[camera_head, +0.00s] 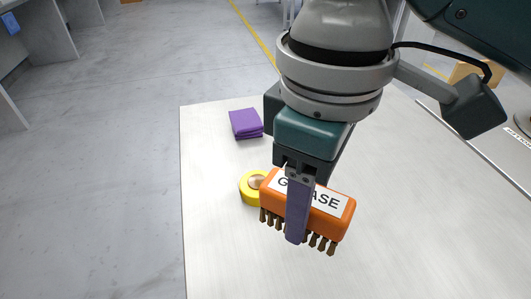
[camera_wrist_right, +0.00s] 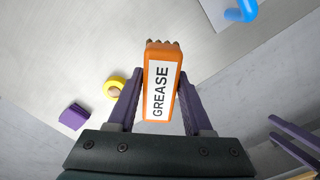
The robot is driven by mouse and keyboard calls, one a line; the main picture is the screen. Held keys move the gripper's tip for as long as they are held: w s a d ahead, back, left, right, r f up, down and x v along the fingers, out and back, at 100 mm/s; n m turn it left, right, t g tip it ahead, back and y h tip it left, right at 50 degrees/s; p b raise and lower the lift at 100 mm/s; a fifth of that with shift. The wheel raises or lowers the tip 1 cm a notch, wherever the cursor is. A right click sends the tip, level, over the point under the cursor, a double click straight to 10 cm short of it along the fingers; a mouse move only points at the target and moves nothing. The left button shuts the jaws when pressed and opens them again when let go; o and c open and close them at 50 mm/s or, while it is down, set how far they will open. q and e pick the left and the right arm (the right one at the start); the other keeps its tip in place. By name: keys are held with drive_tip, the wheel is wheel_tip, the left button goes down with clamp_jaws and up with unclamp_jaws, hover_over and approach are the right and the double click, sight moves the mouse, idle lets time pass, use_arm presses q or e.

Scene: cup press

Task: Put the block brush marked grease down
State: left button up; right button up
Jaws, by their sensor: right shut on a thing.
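The block brush marked grease has an orange body (camera_head: 338,222), a white label and brown bristles pointing down. My right gripper (camera_head: 297,222) is shut on it, with one purple finger across the label in the head view. In the right wrist view, the brush (camera_wrist_right: 162,85) sits between the two purple fingers of the right gripper (camera_wrist_right: 160,103). The brush appears held above the pale table (camera_head: 225,245); the exact gap under its bristles is hard to tell.
A yellow tape roll (camera_head: 247,190) lies behind the brush, partly hidden by it. A folded purple cloth (camera_head: 245,122) lies farther back. In the wrist view a blue object (camera_wrist_right: 240,10) shows at the top right. The table's left and front areas are clear.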

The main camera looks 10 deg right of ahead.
wheel_tip(320, 180, down, 11)
drive_tip(key=shift+f+b, duration=0.1)
drive_tip(key=shift+b, duration=1.15)
drive_tip(key=shift+f+b, duration=0.65)
drive_tip(key=shift+f, duration=1.35)
drive_tip(key=shift+f, duration=0.15)
drive_tip(key=o, duration=1.2)
